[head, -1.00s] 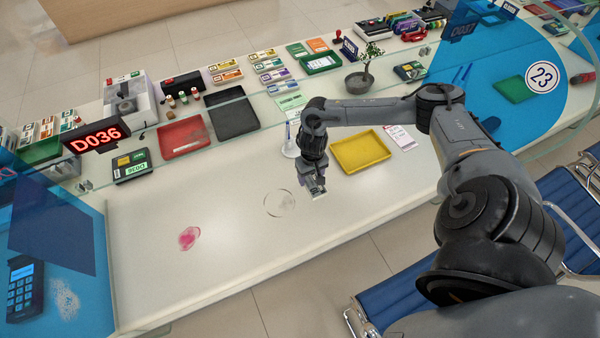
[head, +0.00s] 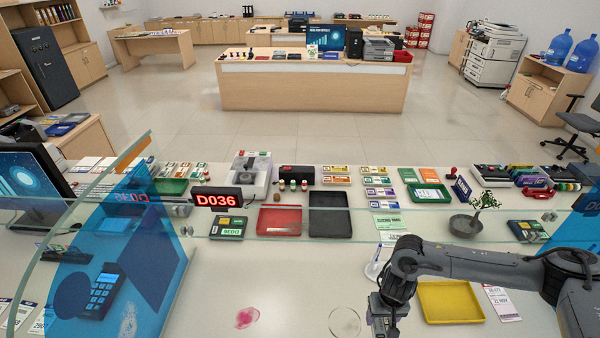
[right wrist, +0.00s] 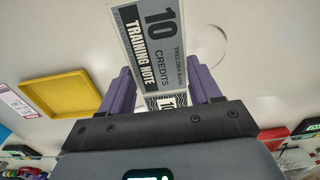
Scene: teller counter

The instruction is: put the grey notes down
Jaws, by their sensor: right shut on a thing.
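My right gripper (head: 384,316) is low over the customer side of the counter, left of the yellow tray (head: 450,303). In the right wrist view its two purple fingers (right wrist: 162,88) are shut on the grey notes (right wrist: 155,42), printed "10 credits" and "training note". The notes stick out past the fingertips. Whether they touch the counter (head: 290,283) is unclear. In the head view my gripper hides most of the notes. My left gripper is out of view.
A clear ring mark (head: 345,322) and a pink stain (head: 247,317) lie left of my right gripper. A pen stand (head: 374,268) is close behind it. A glass screen crosses the counter; red (head: 279,220) and black (head: 330,215) trays lie beyond it.

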